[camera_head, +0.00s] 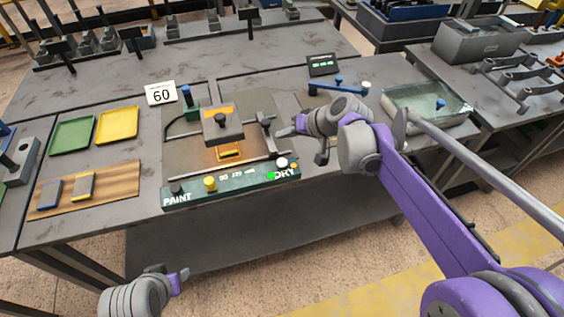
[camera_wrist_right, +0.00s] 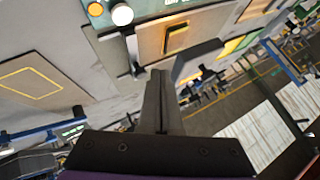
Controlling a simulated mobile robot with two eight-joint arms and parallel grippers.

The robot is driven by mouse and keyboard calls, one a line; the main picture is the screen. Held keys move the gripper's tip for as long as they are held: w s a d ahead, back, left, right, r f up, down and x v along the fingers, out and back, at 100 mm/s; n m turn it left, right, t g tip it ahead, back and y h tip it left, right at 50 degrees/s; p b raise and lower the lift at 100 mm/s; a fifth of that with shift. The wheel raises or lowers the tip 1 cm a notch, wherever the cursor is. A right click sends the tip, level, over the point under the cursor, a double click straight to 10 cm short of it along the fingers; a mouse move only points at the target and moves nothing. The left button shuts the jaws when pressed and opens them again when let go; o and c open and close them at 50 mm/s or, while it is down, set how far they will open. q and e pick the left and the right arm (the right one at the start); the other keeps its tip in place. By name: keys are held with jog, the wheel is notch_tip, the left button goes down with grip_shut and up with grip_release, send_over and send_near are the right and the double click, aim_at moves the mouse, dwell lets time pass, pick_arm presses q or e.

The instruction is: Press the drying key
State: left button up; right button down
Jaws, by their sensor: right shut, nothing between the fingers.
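A dark green panel (camera_head: 232,187) runs along the table's front edge, marked PAINT at left and DRY at right. It carries a black knob, a yellow knob (camera_head: 210,184) and, by DRY, a white round key (camera_head: 282,163) with a small orange button (camera_head: 294,167) beside it. A green light shows by the DRY lettering. In the right wrist view the white key (camera_wrist_right: 122,14) and the orange button (camera_wrist_right: 95,9) are at the top. My right gripper (camera_head: 286,132) is shut and empty, behind and above the white key, apart from it. My left gripper (camera_head: 180,279) is low in front of the table; its jaw state is unclear.
Behind the panel stands a press-like fixture with a grey block (camera_head: 222,125) over a glowing orange frame (camera_head: 230,151). Green (camera_head: 73,134) and yellow (camera_head: 118,124) trays and a wooden board (camera_head: 110,184) lie left. A glass tank (camera_head: 425,104) stands right.

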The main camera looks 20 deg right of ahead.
jog(key=shift+f, duration=0.15)
jog(key=b, duration=0.5)
send_over(285, 165)
notch_tip(285, 165, down, 8)
jog(key=shift+r, duration=0.25)
jog(key=shift+w+f+b, duration=0.1)
jog(key=shift+f+b, duration=0.35)
jog(key=shift+f, duration=0.1)
jog(key=shift+f, duration=0.1)
dwell(1.2)
jog(key=shift+f, duration=0.3)
jog(key=shift+f+b, duration=0.55)
jog(key=shift+f, duration=0.05)
dwell(0.7)
jog(key=shift+r, duration=0.1)
jog(key=shift+r+p, duration=0.85)
jog(key=shift+r, duration=0.1)
